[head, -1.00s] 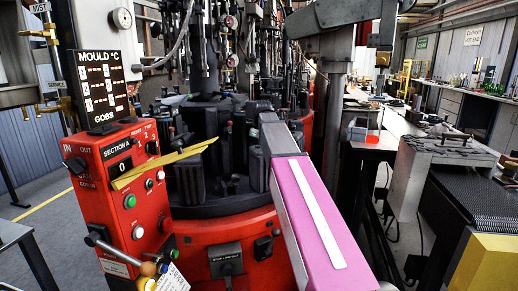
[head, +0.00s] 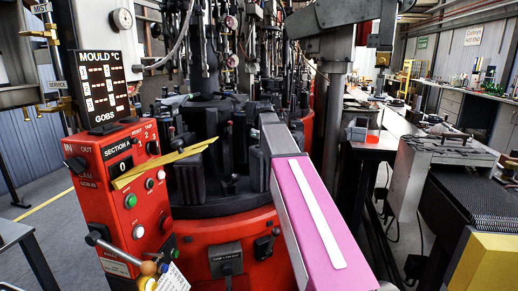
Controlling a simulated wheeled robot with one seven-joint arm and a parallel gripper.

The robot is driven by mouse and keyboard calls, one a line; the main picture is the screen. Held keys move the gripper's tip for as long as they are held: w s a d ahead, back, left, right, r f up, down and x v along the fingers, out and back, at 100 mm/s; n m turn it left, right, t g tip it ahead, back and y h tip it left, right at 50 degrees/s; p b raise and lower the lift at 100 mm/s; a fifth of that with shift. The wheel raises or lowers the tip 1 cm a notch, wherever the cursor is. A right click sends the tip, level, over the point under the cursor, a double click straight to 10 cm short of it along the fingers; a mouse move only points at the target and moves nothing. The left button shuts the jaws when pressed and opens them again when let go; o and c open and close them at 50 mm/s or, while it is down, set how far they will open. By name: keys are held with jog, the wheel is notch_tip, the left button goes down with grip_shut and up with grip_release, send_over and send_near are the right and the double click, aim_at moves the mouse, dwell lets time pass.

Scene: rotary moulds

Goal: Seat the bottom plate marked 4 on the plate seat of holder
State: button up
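I cannot make out a bottom plate marked 4 in the head view. I also cannot pick out the plate seat of the holder. A ring of dark moulds (head: 187,182) stands on the round red machine base (head: 215,232) in the middle of the view, around a dark central column. Hoses and rods hang above them.
A red control box (head: 128,195) marked Section A stands at left, with yellow bars across its front. A long pink-topped beam (head: 299,205) runs towards me at centre right. Dark benches and a grey box (head: 407,185) stand at right. Grey floor shows at far left.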

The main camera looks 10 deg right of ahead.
jog(key=shift+w+a+f, duration=0.2)
jog(key=shift+w+f, duration=0.15)
jog(key=shift+f, duration=0.2)
jog(key=shift+w+a+f, duration=0.15)
jog(key=shift+w+f, duration=0.15)
jog(key=shift+f, duration=0.25)
dwell(0.4)
jog(key=o, duration=1.2)
jog(key=shift+r, duration=0.4)
jog(key=r, duration=0.3)
jog(key=s+r, duration=0.1)
jog(key=r, duration=0.2)
jog(key=d+r, duration=0.1)
jog(key=r, duration=0.2)
jog(key=shift+s, duration=0.2)
jog(key=shift+s+d+r, duration=0.25)
jog(key=shift+s+r, duration=0.15)
jog(key=shift+r, duration=0.25)
